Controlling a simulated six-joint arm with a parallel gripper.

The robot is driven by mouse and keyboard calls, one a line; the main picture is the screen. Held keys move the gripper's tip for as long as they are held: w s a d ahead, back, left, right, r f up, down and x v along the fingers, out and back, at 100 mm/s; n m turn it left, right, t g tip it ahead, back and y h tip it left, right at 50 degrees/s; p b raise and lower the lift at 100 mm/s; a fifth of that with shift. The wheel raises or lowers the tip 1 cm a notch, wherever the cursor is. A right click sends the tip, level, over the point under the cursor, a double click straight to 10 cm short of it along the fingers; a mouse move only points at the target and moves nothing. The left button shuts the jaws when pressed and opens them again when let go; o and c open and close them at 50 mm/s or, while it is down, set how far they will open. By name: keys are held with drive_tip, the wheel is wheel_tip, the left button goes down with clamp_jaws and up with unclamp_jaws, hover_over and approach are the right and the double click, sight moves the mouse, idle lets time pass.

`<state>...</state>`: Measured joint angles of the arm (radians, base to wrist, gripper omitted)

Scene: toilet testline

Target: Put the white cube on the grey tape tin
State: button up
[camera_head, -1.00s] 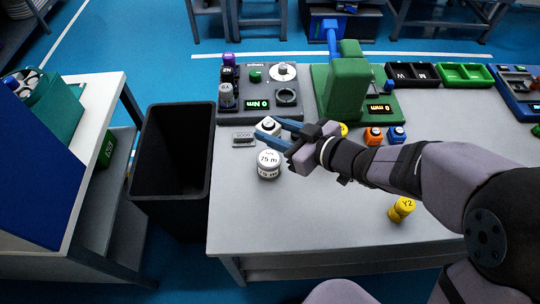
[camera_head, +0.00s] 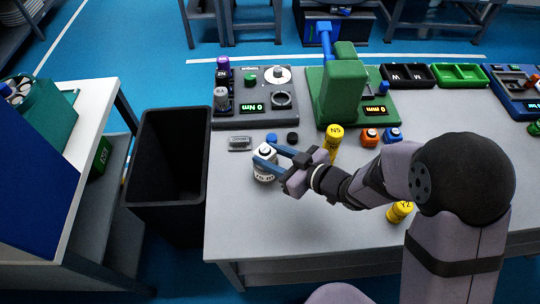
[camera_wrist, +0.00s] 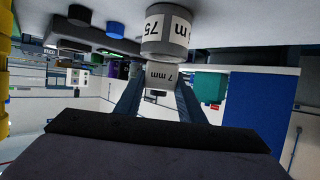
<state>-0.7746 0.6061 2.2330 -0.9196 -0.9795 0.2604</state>
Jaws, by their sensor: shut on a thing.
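The white cube (camera_head: 265,148) is between the fingers of my gripper (camera_head: 268,153), which is shut on it. The round grey tape tin (camera_head: 264,173) stands upright on the grey table directly below the cube, partly hidden by the cube and a finger. In the wrist view, which is upside down, the cube (camera_wrist: 165,76) bears "7 mm" and lies against or just apart from the tin (camera_wrist: 166,33), marked "75 m". I cannot tell whether they touch.
Small blue (camera_head: 271,138) and black (camera_head: 292,137) pieces lie behind the tin. A yellow N5 cylinder (camera_head: 333,138) stands right of my gripper. A torque tester (camera_head: 253,98) and a green press (camera_head: 340,92) stand behind. A black bin (camera_head: 170,160) is left. The front left table area is clear.

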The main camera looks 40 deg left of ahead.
drive_tip(key=shift+f, duration=0.25)
drive_tip(key=shift+f, duration=0.2)
drive_tip(key=o, duration=1.1)
drive_tip(key=shift+r, duration=0.1)
drive_tip(key=shift+r, duration=0.15)
drive_tip(key=v, duration=1.2)
